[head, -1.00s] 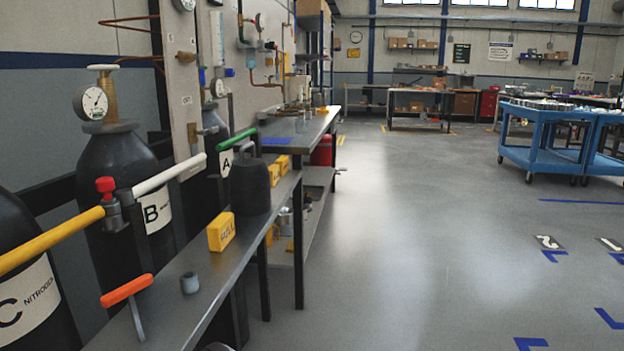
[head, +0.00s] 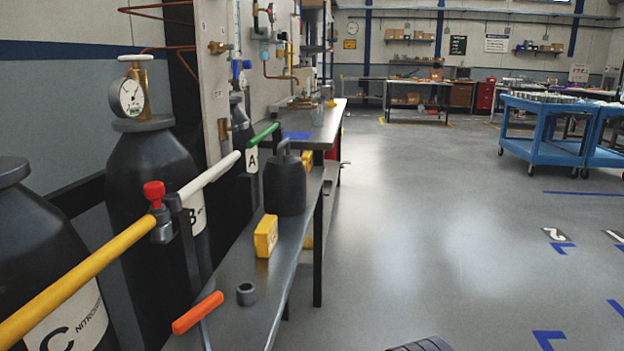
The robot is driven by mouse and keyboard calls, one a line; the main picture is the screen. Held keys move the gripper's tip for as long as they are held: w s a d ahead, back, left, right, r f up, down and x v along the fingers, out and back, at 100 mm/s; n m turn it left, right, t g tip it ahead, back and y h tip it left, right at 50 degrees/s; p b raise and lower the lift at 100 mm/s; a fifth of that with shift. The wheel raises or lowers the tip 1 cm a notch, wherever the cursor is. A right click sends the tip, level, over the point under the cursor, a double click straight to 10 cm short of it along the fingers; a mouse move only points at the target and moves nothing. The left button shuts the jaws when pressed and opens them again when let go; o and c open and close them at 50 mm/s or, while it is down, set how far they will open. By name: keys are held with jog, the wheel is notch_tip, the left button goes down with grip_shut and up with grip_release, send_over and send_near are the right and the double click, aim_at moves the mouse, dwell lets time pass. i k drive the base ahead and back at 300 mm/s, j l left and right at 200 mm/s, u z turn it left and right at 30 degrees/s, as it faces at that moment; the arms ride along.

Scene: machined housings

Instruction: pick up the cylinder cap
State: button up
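A dark grey, bell-shaped cap (head: 285,188) with a handle-like loop on top stands upright on the narrow grey bench left of centre; I take it to be the cylinder cap. Nothing touches its near side except the bench under it. My gripper's fingers do not show. Only a dark ribbed piece, which may be part of my arm, shows at the bottom edge right of centre, well apart from the cap.
The bench (head: 228,325) also holds a yellow block (head: 266,236), a small grey ring (head: 246,293) and an orange-handled tool (head: 198,312). Black gas cylinders (head: 150,165) and a yellow bar (head: 75,285) stand left. Open floor (head: 430,230) lies right, with blue carts (head: 540,140) beyond.

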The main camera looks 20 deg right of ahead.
aim_at(283, 177)
jog(key=i+l+u, duration=0.15)
jog(key=u, duration=0.25)
jog(key=l+u, duration=0.4)
jog(key=i+l+u, duration=0.1)
jog(key=l+u, duration=0.15)
jog(key=u, duration=0.15)
jog(key=i+l+u, duration=0.15)
jog(key=l+u, duration=0.65)
jog(key=u, duration=0.2)
jog(key=l+u, duration=1)
jog(key=k+l+u, duration=0.2)
jog(key=u, duration=0.3)
jog(key=k+l+u, duration=0.25)
jog(key=l+u, duration=0.25)
jog(key=k+l+u, duration=0.1)
jog(key=k+u, duration=0.15)
jog(key=u, duration=0.25)
jog(key=k+l+u, duration=0.1)
jog(key=k+u, duration=0.2)
jog(key=u, duration=0.2)
